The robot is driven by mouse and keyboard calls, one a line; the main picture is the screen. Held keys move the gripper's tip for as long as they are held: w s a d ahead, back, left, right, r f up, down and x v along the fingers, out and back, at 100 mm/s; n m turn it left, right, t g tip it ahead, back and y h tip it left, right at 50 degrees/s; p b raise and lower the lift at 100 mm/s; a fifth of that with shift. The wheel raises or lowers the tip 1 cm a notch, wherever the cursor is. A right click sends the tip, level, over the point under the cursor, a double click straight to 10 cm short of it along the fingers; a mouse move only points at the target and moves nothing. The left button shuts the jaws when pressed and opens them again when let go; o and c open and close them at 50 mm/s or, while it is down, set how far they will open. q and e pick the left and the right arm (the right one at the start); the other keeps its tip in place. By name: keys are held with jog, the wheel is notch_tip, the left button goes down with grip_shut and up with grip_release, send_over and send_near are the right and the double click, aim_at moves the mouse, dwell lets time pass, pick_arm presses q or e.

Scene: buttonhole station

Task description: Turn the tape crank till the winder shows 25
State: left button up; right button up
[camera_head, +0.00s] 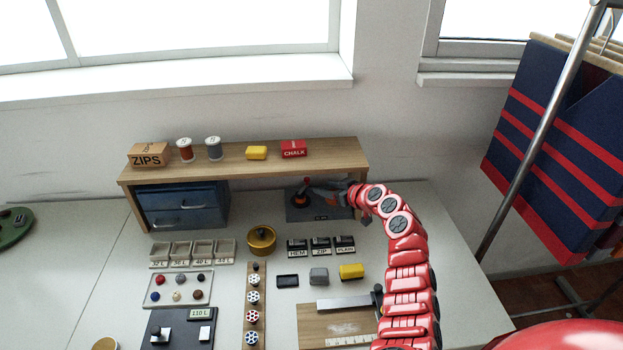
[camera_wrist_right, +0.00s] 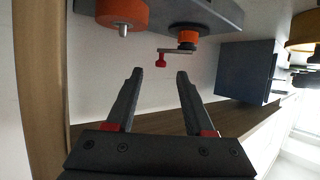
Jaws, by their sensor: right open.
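The tape winder (camera_head: 298,214) is a dark grey unit under the wooden shelf, with a small display (camera_head: 321,217) whose number is too small to read. In the right wrist view its crank arm (camera_wrist_right: 176,51) reaches from an orange and black hub (camera_wrist_right: 187,36) to a red knob (camera_wrist_right: 160,61). An orange roll (camera_wrist_right: 122,12) sits beside it. My right gripper (camera_head: 314,190) is at the winder, partly covering it. In its wrist view the open fingers (camera_wrist_right: 159,73) point at the red knob, which appears just beyond and between the tips, apparently not gripped. My left gripper is not in view.
The shelf (camera_head: 240,160) stands over the winder. A blue drawer unit (camera_head: 180,205) is to its left. A round brass tin (camera_head: 261,240), labelled black blocks (camera_head: 320,246) and a wooden board (camera_head: 325,325) lie in front. A garment rail (camera_head: 540,120) stands at the right.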

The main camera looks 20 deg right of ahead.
aim_at(308, 179)
jog(key=w, duration=0.2)
jog(key=w+a, duration=0.1)
jog(key=w, duration=0.1)
jog(key=w+a, duration=0.1)
jog(key=w, duration=0.1)
jog(key=shift+f, duration=0.35)
jog(key=shift+w+f+b, duration=0.1)
jog(key=shift+f+b, duration=0.1)
jog(key=shift+b, duration=0.1)
jog(key=shift+w+a, duration=0.25)
jog(key=shift+w, duration=0.05)
grip_shut()
